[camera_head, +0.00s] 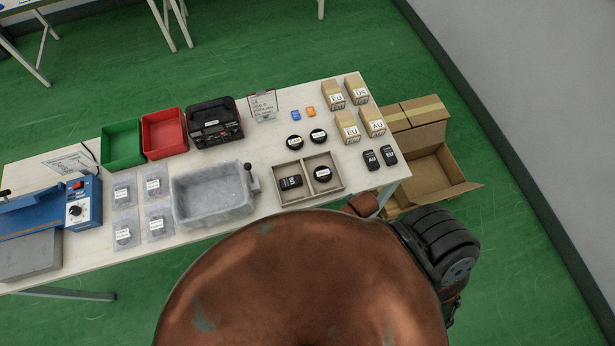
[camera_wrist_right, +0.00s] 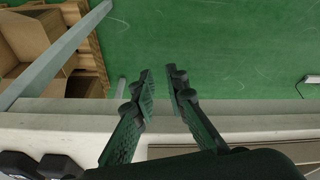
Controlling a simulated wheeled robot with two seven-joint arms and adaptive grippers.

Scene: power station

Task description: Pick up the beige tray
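The beige tray (camera_head: 277,172) sits near the front edge of the white table in the head view. It has two compartments: a black device (camera_head: 290,182) lies in the left one and a round black piece (camera_head: 323,174) in the right one. In the right wrist view a beige rim, apparently the tray's (camera_wrist_right: 285,144), shows at the lower right. My right gripper (camera_wrist_right: 160,80) is open and empty there, its fingertips a short gap apart over the table edge and floor. My right gripper cannot be made out in the head view, and my left gripper is in neither view.
A grey bin (camera_head: 213,213) stands left of the tray. Two round black pieces (camera_head: 306,140) lie behind it, and two black devices (camera_head: 379,158) right of it. Several small boxes (camera_head: 348,127) stand farther back. An open cardboard box (camera_head: 424,178) is beyond the table's right end.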

